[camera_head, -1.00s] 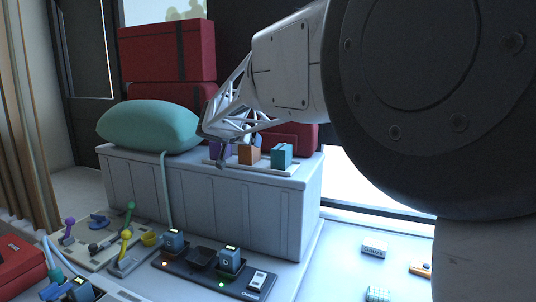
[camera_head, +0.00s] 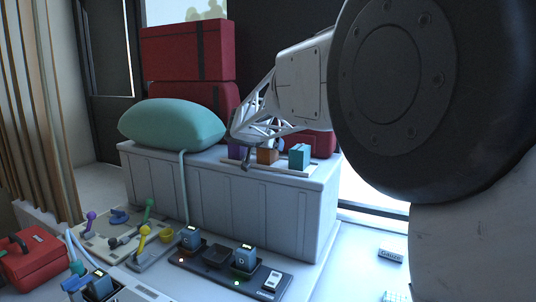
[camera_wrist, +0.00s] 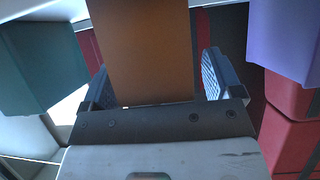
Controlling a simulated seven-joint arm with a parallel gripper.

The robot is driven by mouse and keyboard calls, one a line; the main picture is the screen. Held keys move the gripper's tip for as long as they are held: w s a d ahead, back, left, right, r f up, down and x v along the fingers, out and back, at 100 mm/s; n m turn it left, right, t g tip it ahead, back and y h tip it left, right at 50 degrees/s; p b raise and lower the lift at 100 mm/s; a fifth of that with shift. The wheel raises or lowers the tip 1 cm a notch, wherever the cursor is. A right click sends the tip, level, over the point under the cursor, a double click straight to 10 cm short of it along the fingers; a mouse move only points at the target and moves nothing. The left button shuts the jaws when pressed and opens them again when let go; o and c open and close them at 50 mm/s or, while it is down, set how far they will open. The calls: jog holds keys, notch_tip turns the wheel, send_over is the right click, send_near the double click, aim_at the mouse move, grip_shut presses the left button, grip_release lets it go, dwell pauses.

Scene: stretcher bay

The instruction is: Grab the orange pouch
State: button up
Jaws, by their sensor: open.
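The orange pouch (camera_head: 267,156) stands on a pale tray (camera_head: 285,170) on top of the grey chest, between a purple pouch (camera_head: 236,152) and a teal pouch (camera_head: 299,156). In the wrist view the orange pouch (camera_wrist: 142,45) lies between the two fingers of my gripper (camera_wrist: 154,82), with gaps at both sides. My gripper is open and holds nothing. The teal pouch (camera_wrist: 40,60) is at left there and the purple pouch (camera_wrist: 285,40) at right. In the head view my gripper (camera_head: 245,165) is at the tray, its fingers small and hard to make out.
A green pillow (camera_head: 172,124) lies left of my gripper on the grey chest (camera_head: 230,200). Red cases (camera_head: 185,55) are stacked behind. Below stand a dark charger tray (camera_head: 215,258) with blue blocks and a board with coloured levers (camera_head: 118,240).

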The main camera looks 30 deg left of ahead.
jog(key=c, duration=1.1)
jog(key=shift+r, duration=0.1)
jog(key=shift+r, duration=1.65)
jog(key=shift+s+d+r, duration=0.1)
jog(key=shift+s+d, duration=0.1)
jog(key=shift+s, duration=0.05)
jog(key=s+d, duration=0.3)
jog(key=s, duration=0.1)
jog(key=s+d+r, duration=0.1)
jog(key=s+d, duration=0.2)
jog(key=s, duration=0.1)
jog(key=s+d, duration=0.3)
jog(key=s, duration=0.1)
jog(key=shift+s+d+r, duration=0.1)
jog(key=shift+s+r, duration=0.05)
